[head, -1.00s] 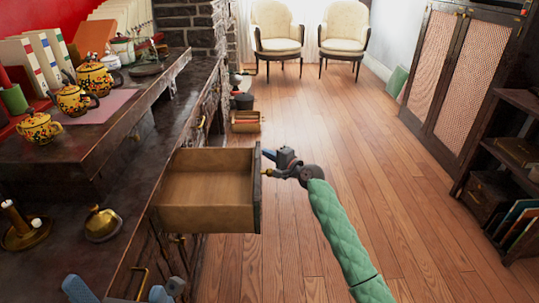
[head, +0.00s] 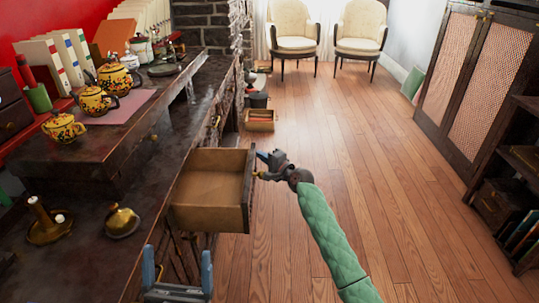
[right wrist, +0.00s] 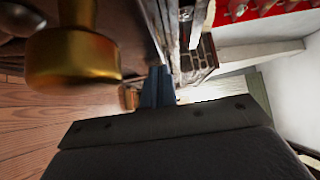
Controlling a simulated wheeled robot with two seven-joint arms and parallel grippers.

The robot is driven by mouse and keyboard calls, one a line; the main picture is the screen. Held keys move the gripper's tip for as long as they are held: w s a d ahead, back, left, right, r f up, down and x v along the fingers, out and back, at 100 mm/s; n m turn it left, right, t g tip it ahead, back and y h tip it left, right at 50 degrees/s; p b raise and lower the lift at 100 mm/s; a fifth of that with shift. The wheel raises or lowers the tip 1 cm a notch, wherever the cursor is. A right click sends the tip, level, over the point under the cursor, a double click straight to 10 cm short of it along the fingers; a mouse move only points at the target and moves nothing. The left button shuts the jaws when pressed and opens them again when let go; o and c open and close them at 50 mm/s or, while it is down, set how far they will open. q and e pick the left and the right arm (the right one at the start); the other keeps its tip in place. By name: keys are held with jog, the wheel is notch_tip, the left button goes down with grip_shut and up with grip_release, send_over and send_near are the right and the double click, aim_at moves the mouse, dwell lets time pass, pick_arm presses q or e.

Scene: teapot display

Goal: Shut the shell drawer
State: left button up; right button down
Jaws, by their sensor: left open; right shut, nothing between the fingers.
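A wooden drawer (head: 208,186) stands open, jutting right from the dark cabinet in the head view; its inside looks empty. Its brass knob (head: 257,174) sits on the outer face, and a large brass knob (right wrist: 75,52) shows close up at upper left in the right wrist view. My right gripper (head: 264,157) is at the outer face beside the knob, its blue fingers (right wrist: 157,87) shut and empty; I cannot tell whether it touches the drawer. My left gripper (head: 178,268) is open and empty, fingers upward, in front of the cabinet's near part.
The dark counter (head: 85,195) holds a brass bell-like object (head: 122,222), a candle holder (head: 48,227) and several yellow teapots (head: 97,101) on a raised shelf. A small crate (head: 260,120) lies on the floor beyond the drawer. The wooden floor to the right is clear.

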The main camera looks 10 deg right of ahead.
aim_at(251, 154)
jog(key=a, duration=0.2)
jog(key=w+a+p, duration=0.1)
jog(key=a, duration=0.1)
jog(key=shift+r, duration=0.1)
pick_arm(q)
jog(key=w+d+f+g+y+p, duration=0.1)
jog(key=w+f+g, duration=0.15)
jog(key=f, duration=0.65)
jog(key=w+d+f+g+y, duration=0.15)
jog(key=f+g, duration=0.25)
jog(key=f, duration=0.5)
jog(key=w+d+f+g+p, duration=0.15)
jog(key=f+g, duration=0.25)
jog(key=f, duration=0.4)
jog(key=s+a+f+g+y, duration=0.1)
jog(key=s+f+g, duration=0.3)
jog(key=f, duration=0.8)
jog(key=s+f+n+g+y+p, duration=0.1)
jog(key=s+f+g, duration=0.3)
jog(key=f, duration=0.8)
jog(key=shift+s+a, duration=0.35)
jog(key=shift+s, duration=0.35)
pick_arm(e)
jog(key=w+a, duration=0.2)
jog(key=a, duration=0.5)
jog(key=w+a, duration=0.2)
jog(key=a, duration=0.6)
jog(key=shift+w, duration=0.25)
jog(key=shift+a, duration=0.1)
